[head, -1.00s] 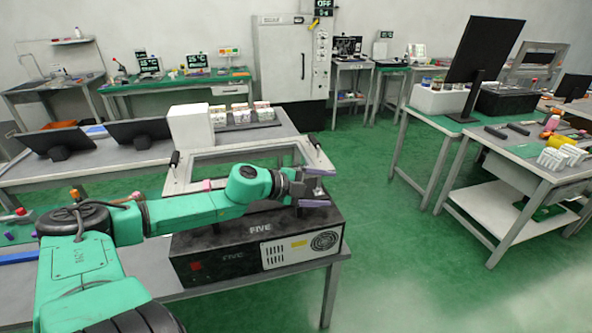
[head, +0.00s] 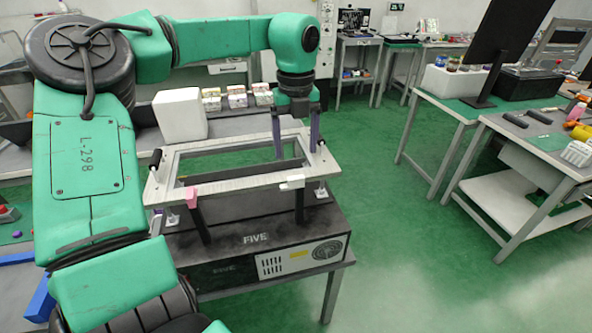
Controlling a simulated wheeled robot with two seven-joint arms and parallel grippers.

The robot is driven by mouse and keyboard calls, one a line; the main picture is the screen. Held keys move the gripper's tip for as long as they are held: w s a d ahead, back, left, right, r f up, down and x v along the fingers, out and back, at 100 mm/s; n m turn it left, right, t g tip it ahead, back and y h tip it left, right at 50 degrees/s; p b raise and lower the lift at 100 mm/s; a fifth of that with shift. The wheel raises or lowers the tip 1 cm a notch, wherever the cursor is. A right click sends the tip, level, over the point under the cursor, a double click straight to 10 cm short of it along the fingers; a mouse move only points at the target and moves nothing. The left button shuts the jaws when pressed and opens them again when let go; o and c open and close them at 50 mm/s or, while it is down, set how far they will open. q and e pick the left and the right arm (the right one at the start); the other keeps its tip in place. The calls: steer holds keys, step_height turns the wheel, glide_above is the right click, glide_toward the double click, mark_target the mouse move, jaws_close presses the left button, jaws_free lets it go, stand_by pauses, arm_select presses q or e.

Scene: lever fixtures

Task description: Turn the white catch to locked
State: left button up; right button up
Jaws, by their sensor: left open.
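The white catch (head: 291,182) sits on the front bar of a pale rectangular frame (head: 235,186), right of centre. It looks like a small block lying roughly along the bar. A pink catch (head: 191,197) is on the same bar, further left. My left gripper (head: 296,150) points down at the frame's right rear corner, behind the white catch and apart from it. Its two purple fingers are spread, with nothing seen between them. My right gripper is out of view.
The frame stands on posts over a black box marked FIVE (head: 256,238). Black knobs (head: 155,160) rise at its sides. A white block (head: 180,115) and small cartons (head: 237,97) are on the bench behind. Green floor is clear to the right.

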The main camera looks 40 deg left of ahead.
arm_select(q)
glide_above(296, 177)
step_height(296, 177, down, 5)
steer(key=shift+s+f+p, duration=0.1)
steer(key=shift+f+p, duration=0.1)
steer(key=shift+p, duration=0.15)
steer(key=f, duration=0.3)
steer(key=shift+w+a+f, duration=0.1)
steer(key=shift+w+f, duration=0.1)
steer(key=shift+s+f, duration=0.1)
steer(key=shift+f, duration=0.15)
steer(key=shift+s+d, duration=0.1)
steer(key=shift+d, duration=0.1)
jaws_close()
steer(key=shift+f, duration=0.1)
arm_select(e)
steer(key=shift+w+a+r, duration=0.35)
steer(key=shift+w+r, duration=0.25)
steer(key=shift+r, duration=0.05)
